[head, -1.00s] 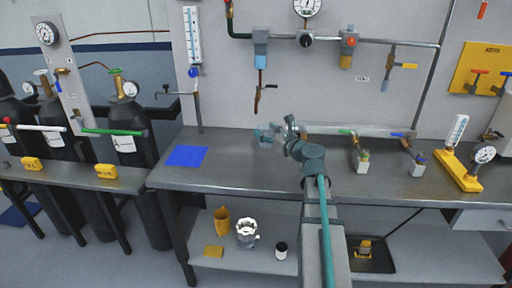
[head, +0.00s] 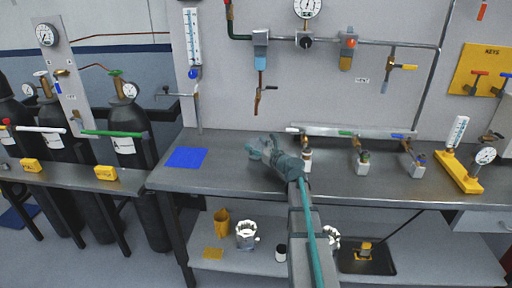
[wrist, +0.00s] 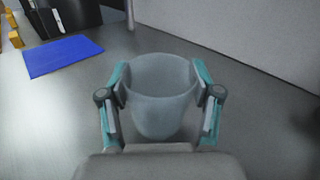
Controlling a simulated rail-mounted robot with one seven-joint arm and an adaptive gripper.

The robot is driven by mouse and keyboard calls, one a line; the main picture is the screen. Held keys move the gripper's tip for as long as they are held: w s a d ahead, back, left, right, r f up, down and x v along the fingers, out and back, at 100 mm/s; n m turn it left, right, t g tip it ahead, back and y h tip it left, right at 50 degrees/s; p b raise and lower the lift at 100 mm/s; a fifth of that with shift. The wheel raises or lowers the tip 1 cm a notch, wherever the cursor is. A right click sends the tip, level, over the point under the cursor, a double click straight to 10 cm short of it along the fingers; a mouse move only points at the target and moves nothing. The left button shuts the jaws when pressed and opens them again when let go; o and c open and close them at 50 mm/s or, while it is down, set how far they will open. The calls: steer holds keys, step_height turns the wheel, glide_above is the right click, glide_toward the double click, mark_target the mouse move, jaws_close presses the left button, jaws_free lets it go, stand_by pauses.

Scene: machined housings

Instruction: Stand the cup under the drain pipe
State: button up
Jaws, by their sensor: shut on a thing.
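A translucent, pale grey cup (wrist: 160,98) sits between the two fingers of my gripper (wrist: 160,92) in the wrist view, mouth up. The fingers press on its sides. In the head view my gripper (head: 257,150) is over the back middle of the steel bench, and the cup is hard to make out there. I cannot tell whether the cup touches the bench. Another pipe end with a yellow lever (head: 390,72) hangs farther right; which is the drain pipe is unclear.
A blue mat (head: 187,157) lies left on the bench (head: 225,180), also in the wrist view (wrist: 63,56). To the right stand hose fittings (head: 363,160) and a yellow gauge stand (head: 458,172). The wall rises close behind. Bench between mat and gripper is clear.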

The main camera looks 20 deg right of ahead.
steer(key=shift+f, duration=0.25)
steer(key=shift+f, duration=0.15)
steer(key=o, duration=1.1)
steer(key=shift+r, duration=0.3)
steer(key=b+v, duration=0.1)
steer(key=v, duration=1.1)
steer(key=shift+f, duration=0.15)
